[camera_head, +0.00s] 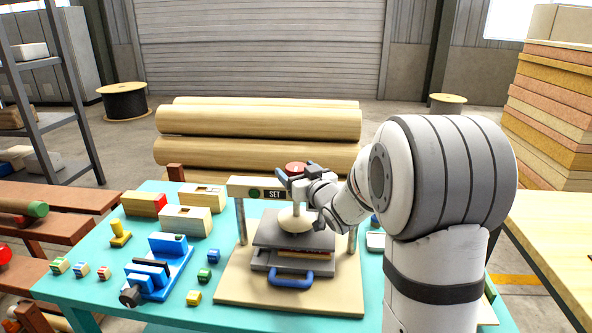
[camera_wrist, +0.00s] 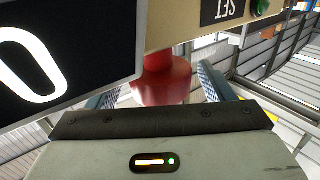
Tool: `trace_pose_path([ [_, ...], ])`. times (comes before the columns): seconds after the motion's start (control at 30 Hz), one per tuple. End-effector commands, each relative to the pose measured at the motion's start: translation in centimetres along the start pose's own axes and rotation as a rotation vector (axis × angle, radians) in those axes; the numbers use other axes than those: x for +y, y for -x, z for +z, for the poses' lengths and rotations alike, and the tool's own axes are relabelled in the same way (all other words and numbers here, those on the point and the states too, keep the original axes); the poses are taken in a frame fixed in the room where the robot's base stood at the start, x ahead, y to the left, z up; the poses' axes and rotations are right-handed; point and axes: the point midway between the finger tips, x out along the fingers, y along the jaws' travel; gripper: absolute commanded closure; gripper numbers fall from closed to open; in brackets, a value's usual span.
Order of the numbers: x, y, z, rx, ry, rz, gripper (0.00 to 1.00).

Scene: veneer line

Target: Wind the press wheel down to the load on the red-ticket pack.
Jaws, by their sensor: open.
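The press (camera_head: 243,222) stands on the teal table, with a cream crossbeam (camera_head: 236,187) carrying a "SET" label and a green lamp (camera_head: 254,194). Its red wheel (camera_head: 296,167) is on top of the beam. The wheel also shows in the wrist view (camera_wrist: 160,82), on a red stem. My gripper (camera_head: 297,176) is open at the wheel, one blue finger on each side in the wrist view; I cannot tell if they touch it. Below the pale press foot (camera_head: 296,219) are grey plates (camera_head: 268,232) with a thin layered pack (camera_head: 303,253) between them; no ticket colour is readable.
A black panel with a white "0" (camera_wrist: 30,65), cut off, is close at left in the wrist view. A blue handle (camera_head: 290,281) is at the press front. Blocks and a blue clamp-like fixture (camera_head: 160,275) stand left. Logs (camera_head: 260,122) lie behind.

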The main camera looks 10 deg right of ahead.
Motion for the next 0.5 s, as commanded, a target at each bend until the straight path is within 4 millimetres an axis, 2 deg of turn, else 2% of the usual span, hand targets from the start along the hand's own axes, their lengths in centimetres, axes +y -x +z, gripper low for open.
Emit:
trace_pose_path([
  [0.33, 0.04, -0.55, 0.06, -0.001, 0.000, 0.001, 0.25],
  [0.5, 0.06, -0.53, 0.06, -0.001, 0.000, 0.001, 0.39],
])
